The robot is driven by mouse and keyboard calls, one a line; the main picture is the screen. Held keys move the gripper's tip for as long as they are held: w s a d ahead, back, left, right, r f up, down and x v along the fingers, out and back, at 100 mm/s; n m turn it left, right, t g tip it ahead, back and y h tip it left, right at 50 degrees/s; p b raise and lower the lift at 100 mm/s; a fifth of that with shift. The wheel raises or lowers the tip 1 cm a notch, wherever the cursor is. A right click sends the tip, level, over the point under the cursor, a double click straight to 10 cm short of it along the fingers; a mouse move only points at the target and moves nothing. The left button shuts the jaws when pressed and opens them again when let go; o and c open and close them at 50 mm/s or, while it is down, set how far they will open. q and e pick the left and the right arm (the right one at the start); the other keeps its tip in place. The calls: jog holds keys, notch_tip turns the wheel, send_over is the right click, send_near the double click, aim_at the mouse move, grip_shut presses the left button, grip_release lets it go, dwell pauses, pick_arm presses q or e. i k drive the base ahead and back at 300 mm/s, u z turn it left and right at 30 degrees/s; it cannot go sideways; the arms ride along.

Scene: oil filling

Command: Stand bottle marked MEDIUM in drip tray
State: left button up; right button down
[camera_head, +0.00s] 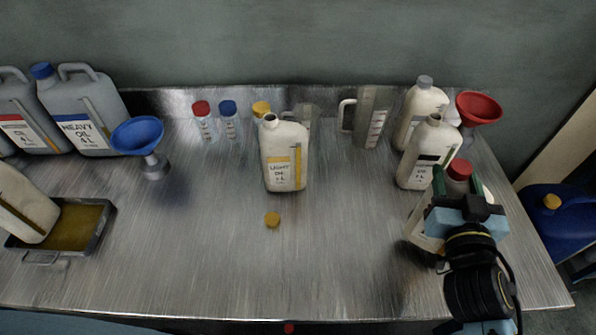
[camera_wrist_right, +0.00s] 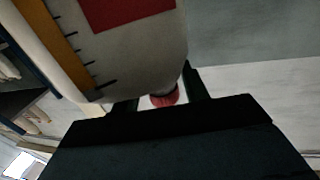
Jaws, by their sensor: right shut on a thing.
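My right gripper (camera_head: 455,200) is shut on a cream bottle with a red cap (camera_head: 419,225) at the right of the bench. In the right wrist view this red-capped bottle (camera_wrist_right: 140,40) shows a red label patch and a yellow level strip; its printed word cannot be read. The arm hides much of it in the head view, and I cannot tell whether it touches the bench. The drip tray (camera_head: 92,228), dark-rimmed with brownish oil inside, lies at the far left. A cream bottle (camera_head: 24,205) is at its left side and looks tilted. My left gripper is not in view.
A LIGHT oil bottle (camera_head: 285,165) stands open mid-bench, with a yellow cap (camera_head: 272,219) before it. Two cream bottles (camera_head: 420,105) (camera_head: 428,155) and a red funnel (camera_head: 479,107) stand close behind my gripper. A blue funnel (camera_head: 138,134) stands left. The front middle is clear.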

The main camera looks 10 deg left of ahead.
aim_at(83, 227)
jog(key=z, duration=0.1)
jog(key=k, duration=1.8)
jog(key=u, duration=0.95)
jog(key=i, duration=1.65)
